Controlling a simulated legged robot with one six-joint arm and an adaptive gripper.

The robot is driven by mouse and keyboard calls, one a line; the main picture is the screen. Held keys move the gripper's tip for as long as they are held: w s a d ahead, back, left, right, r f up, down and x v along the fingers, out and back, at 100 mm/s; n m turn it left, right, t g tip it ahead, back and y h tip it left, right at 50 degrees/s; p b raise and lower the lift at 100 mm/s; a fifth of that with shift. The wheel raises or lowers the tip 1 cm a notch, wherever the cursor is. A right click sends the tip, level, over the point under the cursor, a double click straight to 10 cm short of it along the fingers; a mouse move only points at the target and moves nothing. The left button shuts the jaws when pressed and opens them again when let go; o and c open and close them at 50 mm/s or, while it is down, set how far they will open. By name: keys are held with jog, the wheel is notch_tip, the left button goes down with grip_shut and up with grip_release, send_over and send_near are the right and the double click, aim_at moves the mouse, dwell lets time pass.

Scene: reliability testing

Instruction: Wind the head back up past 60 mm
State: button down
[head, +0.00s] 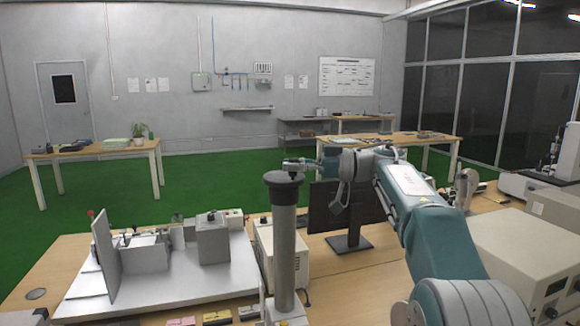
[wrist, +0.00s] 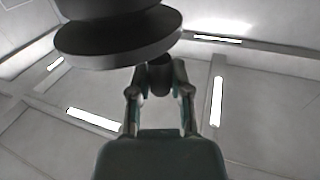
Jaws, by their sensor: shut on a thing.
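A grey upright column (head: 284,240) stands at the front of the near bench, with a black round handwheel (head: 283,180) on its top. In the wrist view the wheel's dark disc (wrist: 120,40) fills the upper left. My gripper (head: 293,164) reaches in from the right at the wheel's top. In the wrist view my gripper (wrist: 160,75) is shut on a short dark handle (wrist: 160,80), with a finger on each side. The handle's joint with the wheel is hidden. No height reading in mm is legible.
A white base plate with metal fixtures (head: 213,240) lies left of the column. A pale box (head: 285,250) and a dark monitor (head: 345,215) stand close behind it. A large cream instrument (head: 520,255) takes up the right side. Green floor lies beyond the bench.

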jog(key=shift+w+d+r+n+g, duration=0.15)
jog(key=shift+n+g, duration=0.15)
jog(key=shift+g, duration=0.25)
jog(key=shift+w+d+r+n+g, duration=0.1)
jog(key=shift+n+g, duration=0.2)
jog(key=shift+g, duration=0.25)
jog(key=c, duration=0.6)
grip_release()
jog(key=shift+f, duration=0.1)
jog(key=shift+o, duration=0.3)
jog(key=shift+a, duration=0.1)
jog(key=shift+f, duration=0.1)
jog(key=d, duration=1.2)
jog(key=shift+w, duration=0.45)
jog(key=shift+a, duration=0.1)
